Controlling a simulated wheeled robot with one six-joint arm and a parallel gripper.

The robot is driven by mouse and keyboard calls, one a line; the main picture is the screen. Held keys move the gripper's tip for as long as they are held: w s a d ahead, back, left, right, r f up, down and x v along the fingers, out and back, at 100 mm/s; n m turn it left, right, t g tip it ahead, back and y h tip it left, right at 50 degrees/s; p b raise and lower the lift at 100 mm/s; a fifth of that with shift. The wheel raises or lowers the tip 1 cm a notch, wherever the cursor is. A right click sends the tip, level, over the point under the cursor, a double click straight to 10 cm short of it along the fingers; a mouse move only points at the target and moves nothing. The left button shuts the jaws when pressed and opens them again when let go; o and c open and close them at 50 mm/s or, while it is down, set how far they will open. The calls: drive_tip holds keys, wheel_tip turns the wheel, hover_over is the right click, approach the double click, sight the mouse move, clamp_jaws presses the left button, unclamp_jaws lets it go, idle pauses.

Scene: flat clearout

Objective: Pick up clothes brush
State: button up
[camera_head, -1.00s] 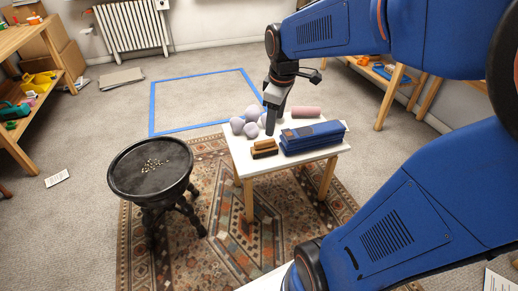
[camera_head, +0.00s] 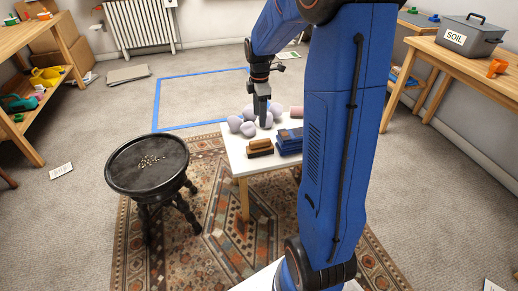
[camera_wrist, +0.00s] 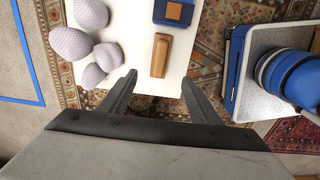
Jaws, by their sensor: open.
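The clothes brush (camera_head: 260,148), a brown wooden block with a darker lower part, lies on the small white table (camera_head: 235,154) near its front edge. In the wrist view the brush (camera_wrist: 161,52) lies lengthwise just beyond the fingertips, roughly centred between them. My gripper (camera_head: 263,124) hangs pointing down over the table, behind the brush in the head view. In the wrist view my gripper (camera_wrist: 160,77) is open, its two fingers apart with nothing between them. I cannot tell its exact height above the brush.
A black round stool (camera_head: 120,178) stands at left. My arm hides the table's right side.

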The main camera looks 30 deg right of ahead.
sight(260, 140)
wheel_tip(260, 140, down, 16)
drive_tip(key=shift+d+r, duration=0.15)
drive_tip(key=shift+r, duration=0.05)
drive_tip(key=c, duration=1.2)
